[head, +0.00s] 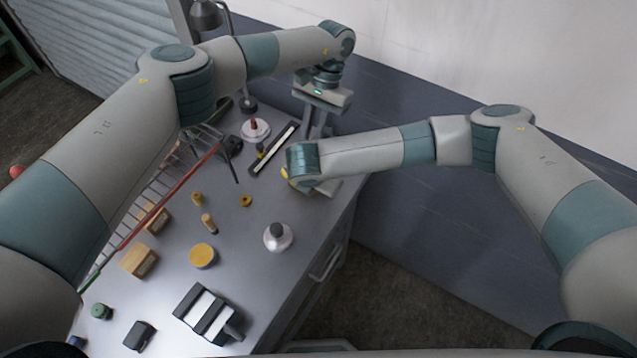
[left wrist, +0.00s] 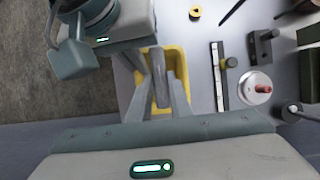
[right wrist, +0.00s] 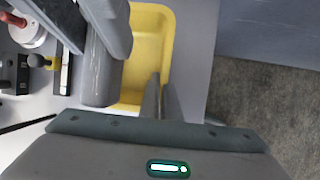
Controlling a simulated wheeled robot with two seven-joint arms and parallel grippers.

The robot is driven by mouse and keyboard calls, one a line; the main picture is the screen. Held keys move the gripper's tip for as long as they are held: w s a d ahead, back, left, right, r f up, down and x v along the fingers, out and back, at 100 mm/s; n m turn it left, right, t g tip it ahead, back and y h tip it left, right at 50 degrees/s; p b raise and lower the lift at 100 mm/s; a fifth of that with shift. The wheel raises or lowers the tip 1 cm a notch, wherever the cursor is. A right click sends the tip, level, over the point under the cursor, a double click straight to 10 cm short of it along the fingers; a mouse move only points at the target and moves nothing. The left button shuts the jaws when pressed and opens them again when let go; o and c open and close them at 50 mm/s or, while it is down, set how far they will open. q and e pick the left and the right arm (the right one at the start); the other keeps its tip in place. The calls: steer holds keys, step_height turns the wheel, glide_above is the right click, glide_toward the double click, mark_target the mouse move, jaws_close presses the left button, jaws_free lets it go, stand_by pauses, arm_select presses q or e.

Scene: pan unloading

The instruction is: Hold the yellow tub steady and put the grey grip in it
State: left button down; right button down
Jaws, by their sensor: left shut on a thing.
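The yellow tub (right wrist: 148,48) stands near the end of the bench, mostly hidden by my right wrist in the head view; it also shows in the left wrist view (left wrist: 177,57). My left gripper (left wrist: 162,80) points down over the tub, shut on the grey grip (right wrist: 102,78), a grey cylinder. The grip is above the tub's opening at its left side in the right wrist view; I cannot tell how deep its lower end is. My right gripper (right wrist: 162,88) has its fingers close together on either side of the tub's wall, shut on it.
A black-and-white strip (head: 273,150), a white round base with a red knob (head: 254,129) and a wire rack (head: 160,190) lie nearby. A white round piece with a dark knob (head: 278,236), a yellow disc (head: 202,256) and wooden blocks (head: 139,260) stand nearer. The bench edge is close to the tub.

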arm_select(q)
steer(key=shift+f, duration=3.2)
arm_select(e)
steer(key=shift+s, duration=0.1)
arm_select(q)
steer(key=c, duration=1.5)
jaws_free()
steer(key=shift+c, duration=0.2)
steer(key=shift+d+r, duration=0.1)
steer(key=v, duration=1.2)
steer(key=shift+s, duration=0.1)
arm_select(e)
steer(key=c, duration=1.9)
jaws_free()
steer(key=shift+s+a+r, duration=0.1)
steer(key=shift+r, duration=0.05)
